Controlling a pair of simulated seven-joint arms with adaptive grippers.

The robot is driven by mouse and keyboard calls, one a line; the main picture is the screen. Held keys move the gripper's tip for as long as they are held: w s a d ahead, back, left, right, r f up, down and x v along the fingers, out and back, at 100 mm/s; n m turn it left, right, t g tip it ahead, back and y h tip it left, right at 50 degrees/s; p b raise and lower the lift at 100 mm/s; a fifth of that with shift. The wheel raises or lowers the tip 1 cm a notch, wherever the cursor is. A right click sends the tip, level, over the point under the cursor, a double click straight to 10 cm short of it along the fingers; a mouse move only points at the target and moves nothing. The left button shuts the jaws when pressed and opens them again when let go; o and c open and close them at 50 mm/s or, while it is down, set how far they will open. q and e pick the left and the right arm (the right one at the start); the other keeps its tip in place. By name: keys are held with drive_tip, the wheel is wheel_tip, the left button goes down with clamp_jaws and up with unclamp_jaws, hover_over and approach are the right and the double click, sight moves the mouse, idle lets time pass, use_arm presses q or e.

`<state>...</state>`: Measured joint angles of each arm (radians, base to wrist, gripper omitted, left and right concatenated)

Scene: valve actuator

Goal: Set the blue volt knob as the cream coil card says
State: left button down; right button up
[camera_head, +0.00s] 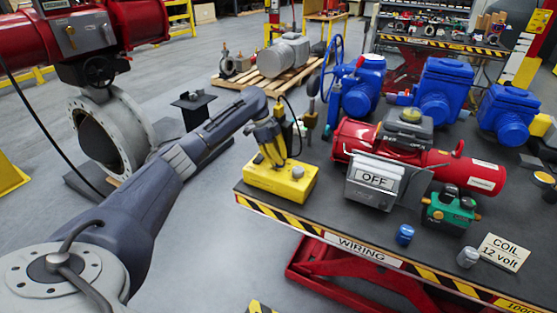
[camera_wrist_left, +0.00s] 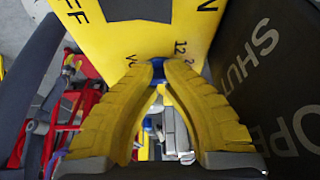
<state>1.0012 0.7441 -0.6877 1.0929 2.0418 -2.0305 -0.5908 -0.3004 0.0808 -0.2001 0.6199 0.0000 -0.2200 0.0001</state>
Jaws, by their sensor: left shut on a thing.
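The cream coil card (camera_head: 502,252) stands at the right front of the bench and reads "COIL 12 volt". A yellow control box (camera_head: 280,182) sits at the bench's left corner. It also shows in the left wrist view (camera_wrist_left: 140,38), with "12" and part of another number beside the blue volt knob (camera_wrist_left: 158,66). My left gripper (camera_head: 275,160) reaches down over the box; in the left wrist view its yellow fingertips (camera_wrist_left: 160,70) are shut on the knob. The fingers hide most of the knob, so I cannot tell its setting. My right gripper is not in view.
A grey box marked "OFF" (camera_head: 374,184), a red actuator (camera_head: 460,172) and a green unit (camera_head: 450,210) stand to the right. A small blue cylinder (camera_head: 404,235) and a grey one (camera_head: 468,257) are near the bench's front edge. Blue actuators (camera_head: 443,92) stand behind.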

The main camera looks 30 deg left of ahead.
use_arm(q)
drive_tip(key=n+t, duration=0.1)
drive_tip(key=n, duration=0.3)
drive_tip(key=shift+n+t+y, duration=0.8)
drive_tip(key=shift+n+t, duration=0.3)
drive_tip(key=shift+n, duration=1.5)
drive_tip(key=c, duration=1)
unclamp_jaws()
drive_tip(key=shift+o, duration=0.2)
drive_tip(key=v, duration=1.2)
drive_tip(key=shift+d, duration=0.15)
